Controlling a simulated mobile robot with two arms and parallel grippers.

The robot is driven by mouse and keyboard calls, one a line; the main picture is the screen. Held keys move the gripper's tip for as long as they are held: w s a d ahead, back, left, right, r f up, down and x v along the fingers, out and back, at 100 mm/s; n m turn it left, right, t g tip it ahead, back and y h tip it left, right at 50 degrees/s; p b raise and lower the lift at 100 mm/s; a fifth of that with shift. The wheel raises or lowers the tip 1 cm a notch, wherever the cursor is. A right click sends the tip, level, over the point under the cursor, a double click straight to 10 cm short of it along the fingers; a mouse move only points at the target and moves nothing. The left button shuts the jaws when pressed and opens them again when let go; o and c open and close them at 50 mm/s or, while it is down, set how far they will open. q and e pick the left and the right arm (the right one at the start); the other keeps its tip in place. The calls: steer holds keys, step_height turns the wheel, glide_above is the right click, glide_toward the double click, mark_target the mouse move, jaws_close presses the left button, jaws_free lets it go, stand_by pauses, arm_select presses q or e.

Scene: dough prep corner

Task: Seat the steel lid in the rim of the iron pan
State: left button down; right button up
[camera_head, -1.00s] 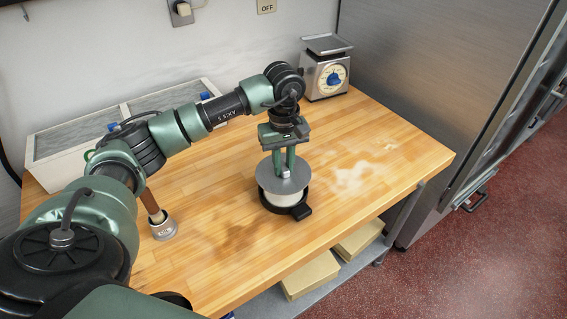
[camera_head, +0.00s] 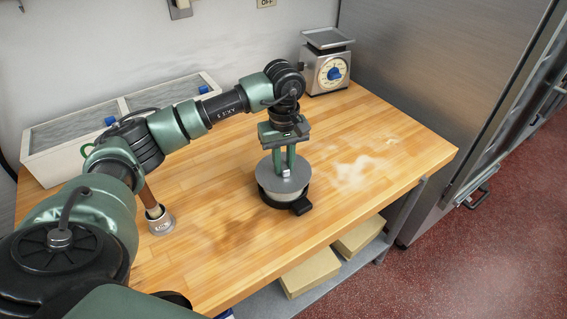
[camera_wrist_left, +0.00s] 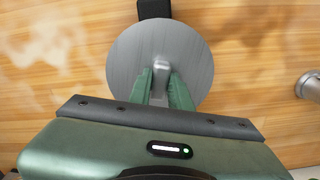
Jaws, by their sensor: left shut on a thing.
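The steel lid (camera_head: 270,182) is a round grey disc with a small upright knob. My left gripper (camera_head: 285,170) points down and is shut on the knob. In the left wrist view the gripper (camera_wrist_left: 160,82) also grips the knob, with the lid (camera_wrist_left: 128,62) flat around it. The black iron pan (camera_head: 278,203) stands on the worktop directly under the lid, its short handle (camera_head: 302,207) toward the front right. A thin pale band shows between lid and pan. I cannot tell if they touch. The wrist view shows only the pan's handle (camera_wrist_left: 154,9); the lid hides the rest.
A metal cup (camera_head: 162,224) with a brown handle in it stands left of the pan. A scale (camera_head: 328,75) is at the back right. A pale two-part box (camera_head: 60,158) lies along the wall. Floury worktop (camera_head: 385,160) right of the pan is clear.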

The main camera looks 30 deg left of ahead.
stand_by(0.3)
stand_by(0.5)
arm_select(q)
steer(key=shift+f+b, duration=0.2)
steer(key=shift+b, duration=0.15)
steer(key=shift+f+b, duration=0.95)
steer(key=shift+f, duration=0.2)
steer(key=shift+f+b, duration=0.55)
steer(key=shift+b, duration=0.2)
steer(key=c, duration=1.2)
jaws_free()
steer(key=shift+r, duration=0.15)
